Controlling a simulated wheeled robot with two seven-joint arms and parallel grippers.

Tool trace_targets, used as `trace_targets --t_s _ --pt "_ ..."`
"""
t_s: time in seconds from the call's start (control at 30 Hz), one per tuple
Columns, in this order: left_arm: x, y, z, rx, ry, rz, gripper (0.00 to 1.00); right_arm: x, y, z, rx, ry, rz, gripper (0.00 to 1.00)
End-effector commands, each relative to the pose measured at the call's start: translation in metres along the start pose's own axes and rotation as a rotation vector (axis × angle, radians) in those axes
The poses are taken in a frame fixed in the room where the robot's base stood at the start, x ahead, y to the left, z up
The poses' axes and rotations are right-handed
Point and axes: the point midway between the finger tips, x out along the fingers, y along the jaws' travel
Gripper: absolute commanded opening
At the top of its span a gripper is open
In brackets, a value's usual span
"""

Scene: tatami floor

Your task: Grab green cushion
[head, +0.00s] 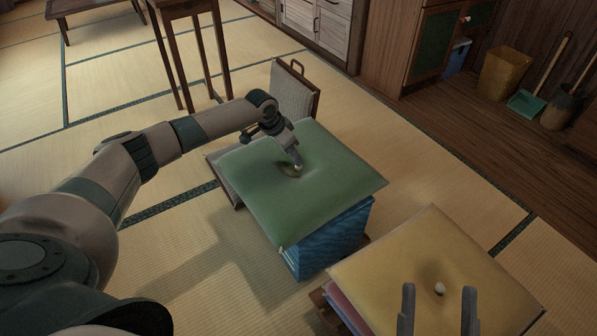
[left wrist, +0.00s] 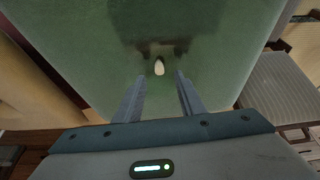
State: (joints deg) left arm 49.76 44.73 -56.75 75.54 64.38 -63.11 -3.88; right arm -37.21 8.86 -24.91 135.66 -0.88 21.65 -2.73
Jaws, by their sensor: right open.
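The green cushion (head: 330,185) lies flat on top of a blue patterned cushion (head: 340,240). It has a dimpled centre with a small white button, clear in the left wrist view (left wrist: 159,67). My left gripper (head: 296,162) is over the middle of the green cushion, close to the button, pointing down. In the left wrist view the left fingers (left wrist: 160,78) are apart with nothing held between them, and the green cushion (left wrist: 100,50) fills most of the view. Whether the fingertips touch the fabric I cannot tell. My right gripper (head: 439,290) is open over the yellow cushion (head: 400,250).
A legless-looking chair back (head: 293,92) stands just behind the green cushion. A tall wooden stand (head: 190,50) is further back. A wooden cabinet (head: 410,50), yellow bin (head: 506,73) and dustpan (head: 526,102) line the back right. Tatami between is clear.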

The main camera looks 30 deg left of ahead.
Motion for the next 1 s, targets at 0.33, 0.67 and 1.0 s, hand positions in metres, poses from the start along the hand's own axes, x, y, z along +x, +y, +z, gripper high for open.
trace_targets --t_s 0.33,0.67,1.0 --pt "0.038 0.001 0.002 -0.001 0.001 0.000 0.36 0.012 0.013 -0.029 -0.033 0.194 -0.001 0.64" --pt "0.051 0.000 0.002 -0.001 0.000 0.000 0.36 0.017 0.018 -0.042 -0.045 0.262 -0.001 0.64" --pt "0.051 0.001 0.002 -0.001 0.000 0.000 0.36 0.017 0.018 -0.042 -0.045 0.260 -0.001 0.64"
